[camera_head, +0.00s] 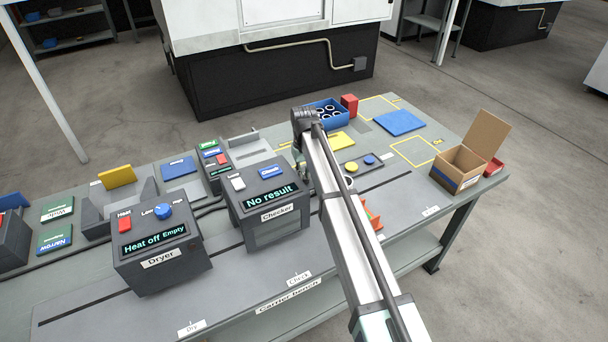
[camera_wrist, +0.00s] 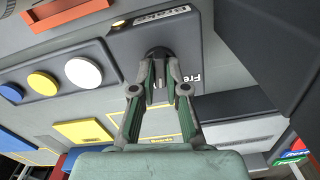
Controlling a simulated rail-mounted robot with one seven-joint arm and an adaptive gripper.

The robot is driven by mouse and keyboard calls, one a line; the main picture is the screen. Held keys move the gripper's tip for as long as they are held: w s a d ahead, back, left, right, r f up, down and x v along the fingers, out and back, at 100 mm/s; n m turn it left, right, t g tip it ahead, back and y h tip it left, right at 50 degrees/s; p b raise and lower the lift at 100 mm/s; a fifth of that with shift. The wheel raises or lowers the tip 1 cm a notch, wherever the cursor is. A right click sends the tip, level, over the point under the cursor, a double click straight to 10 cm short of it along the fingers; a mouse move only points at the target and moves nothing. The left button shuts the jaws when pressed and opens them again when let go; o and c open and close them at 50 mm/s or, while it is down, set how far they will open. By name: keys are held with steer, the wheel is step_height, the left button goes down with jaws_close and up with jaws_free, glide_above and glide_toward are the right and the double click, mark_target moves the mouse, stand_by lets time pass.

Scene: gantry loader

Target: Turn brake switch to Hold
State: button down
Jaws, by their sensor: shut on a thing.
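The brake switch shows in the wrist view as a dark round knob (camera_wrist: 157,52) on a dark grey panel (camera_wrist: 206,18). A label starting "Fre" is printed on the panel beside it, partly covered by a finger. My gripper (camera_wrist: 159,80) is shut on the knob, with both fingertips close together at it. The knob's pointer and the Hold mark cannot be made out. In the head view my arm hides the switch, and only a little of my gripper (camera_head: 299,168) shows beside the checker.
The checker box (camera_head: 268,200), reading "No result", stands just left of my arm. Right of it is a button panel with yellow (camera_head: 351,167) and blue (camera_head: 370,160) buttons. A blue bin (camera_head: 327,112) is behind; an open carton (camera_head: 470,152) stands at the right end.

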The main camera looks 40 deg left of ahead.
mark_target(304, 175)
steer(key=shift+m, duration=1.7)
steer(key=c, duration=1.2)
jaws_free()
steer(key=shift+r, duration=0.1)
step_height(304, 175, up, 12)
steer(key=shift+f, duration=0.1)
